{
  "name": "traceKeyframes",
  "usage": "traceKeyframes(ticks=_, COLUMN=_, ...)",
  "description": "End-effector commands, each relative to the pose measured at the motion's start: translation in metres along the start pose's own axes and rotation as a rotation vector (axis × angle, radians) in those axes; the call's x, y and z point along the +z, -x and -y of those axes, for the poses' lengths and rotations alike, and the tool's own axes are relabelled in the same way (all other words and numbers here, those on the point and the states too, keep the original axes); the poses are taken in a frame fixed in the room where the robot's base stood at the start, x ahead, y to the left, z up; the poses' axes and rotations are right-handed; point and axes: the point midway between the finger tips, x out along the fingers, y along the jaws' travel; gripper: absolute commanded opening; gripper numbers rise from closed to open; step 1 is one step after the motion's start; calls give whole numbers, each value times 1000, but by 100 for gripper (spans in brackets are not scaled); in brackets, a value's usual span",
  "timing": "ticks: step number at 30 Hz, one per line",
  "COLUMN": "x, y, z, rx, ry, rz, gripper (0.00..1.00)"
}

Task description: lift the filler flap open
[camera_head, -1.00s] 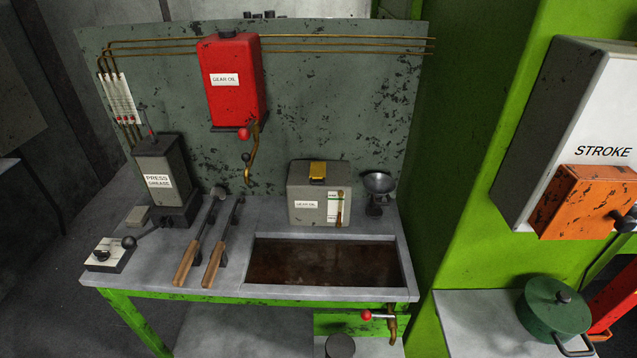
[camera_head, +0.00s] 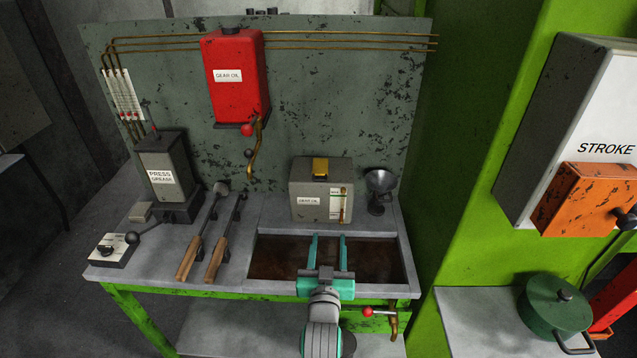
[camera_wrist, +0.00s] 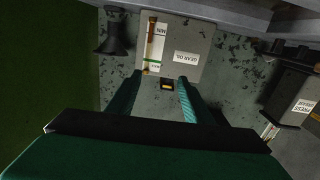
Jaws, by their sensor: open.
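The filler flap (camera_head: 320,166) is a small yellow lid on top of the grey gear oil box (camera_head: 309,203). It lies down on the box top and looks closed. In the wrist view the flap (camera_wrist: 167,86) shows small, between my fingers, beyond their tips. The box also shows there (camera_wrist: 186,45), with its label and sight gauge. My gripper (camera_head: 328,237) is teal, open and empty. It is over the sunken tray in front of the box, with its fingers pointing at the box and apart from the flap.
The brown-bottomed tray (camera_head: 262,288) is under my gripper. Two wooden-handled tools (camera_head: 203,247) lie left of the tray.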

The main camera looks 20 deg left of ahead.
Motion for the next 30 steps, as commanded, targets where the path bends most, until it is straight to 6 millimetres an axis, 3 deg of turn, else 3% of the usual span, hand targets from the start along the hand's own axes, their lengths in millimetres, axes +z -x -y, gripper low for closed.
traceKeyframes(ticks=1, x=-20, y=-15, z=8, rx=-9, ry=-4, rz=-15, gripper=46)
traceKeyframes(ticks=3, x=-38, y=-29, z=15, rx=-18, ry=-9, rz=-22, gripper=46)
traceKeyframes(ticks=9, x=-74, y=-53, z=30, rx=-34, ry=-19, rz=-33, gripper=46)
traceKeyframes(ticks=17, x=-82, y=-72, z=34, rx=-37, ry=-22, rz=-33, gripper=46)
traceKeyframes(ticks=30, x=-85, y=-144, z=36, rx=-36, ry=-22, rz=-35, gripper=46)
